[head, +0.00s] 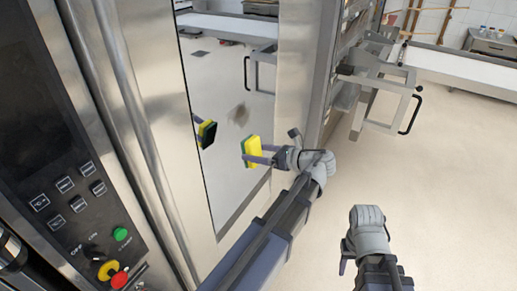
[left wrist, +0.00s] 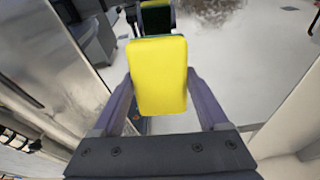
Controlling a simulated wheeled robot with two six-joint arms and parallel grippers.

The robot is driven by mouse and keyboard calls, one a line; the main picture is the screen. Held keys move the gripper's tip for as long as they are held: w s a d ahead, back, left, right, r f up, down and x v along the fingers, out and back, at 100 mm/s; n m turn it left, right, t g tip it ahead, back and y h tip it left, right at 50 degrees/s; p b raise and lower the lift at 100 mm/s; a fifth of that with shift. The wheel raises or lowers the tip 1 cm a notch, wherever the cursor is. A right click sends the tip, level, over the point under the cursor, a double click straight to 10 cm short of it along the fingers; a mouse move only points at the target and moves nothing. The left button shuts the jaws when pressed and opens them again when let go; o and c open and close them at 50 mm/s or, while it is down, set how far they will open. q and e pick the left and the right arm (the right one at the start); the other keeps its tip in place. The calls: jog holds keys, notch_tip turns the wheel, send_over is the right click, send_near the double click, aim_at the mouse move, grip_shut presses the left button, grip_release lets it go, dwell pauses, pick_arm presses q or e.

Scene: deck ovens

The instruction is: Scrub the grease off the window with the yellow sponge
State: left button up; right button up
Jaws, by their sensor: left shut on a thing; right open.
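The yellow sponge (head: 252,150) has a green scouring side and is held upright between the fingers of my left gripper (head: 254,155). In the left wrist view, the sponge (left wrist: 158,75) sits between the two fingers (left wrist: 158,92), its yellow face toward the camera. The window (head: 225,75) is a tall, mirror-like pane in a steel door. A brown-grey grease smudge (head: 239,114) lies on it, up and left of the sponge; the smudge also shows in the left wrist view (left wrist: 208,8). The sponge appears apart from the glass, facing its own reflection. My right gripper (head: 346,256) is open and empty, low at right.
A control panel (head: 75,190) with buttons and a red-yellow knob (head: 118,277) is at left. A steel rack with handles (head: 385,85) stands beyond the door. A white counter (head: 460,70) is at the back right. The floor at right is clear.

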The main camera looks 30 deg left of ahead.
aim_at(248, 139)
pick_arm(q)
jog(key=shift+w+d+r+y+b, duration=0.1)
jog(key=shift+d+r+y+b, duration=0.1)
jog(key=shift+r+y, duration=0.65)
jog(key=shift+d+r+y+b, duration=0.15)
jog(key=shift+r+y, duration=0.3)
jog(key=shift+r, duration=0.65)
jog(key=shift+w+a, duration=0.15)
jog(key=shift+a, duration=1.4)
jog(key=shift+w+a, duration=0.1)
jog(key=shift+a, duration=1.4)
jog(key=shift+w+a, duration=0.1)
jog(key=shift+a, duration=0.9)
jog(key=shift+w+d, duration=0.15)
jog(key=shift+w, duration=0.7)
jog(key=shift+w+d, duration=0.1)
jog(key=shift+w, duration=0.75)
jog(key=shift+w, duration=1.75)
jog(key=shift+w, duration=0.1)
jog(key=shift+w+d, duration=0.15)
jog(key=shift+w, duration=1.45)
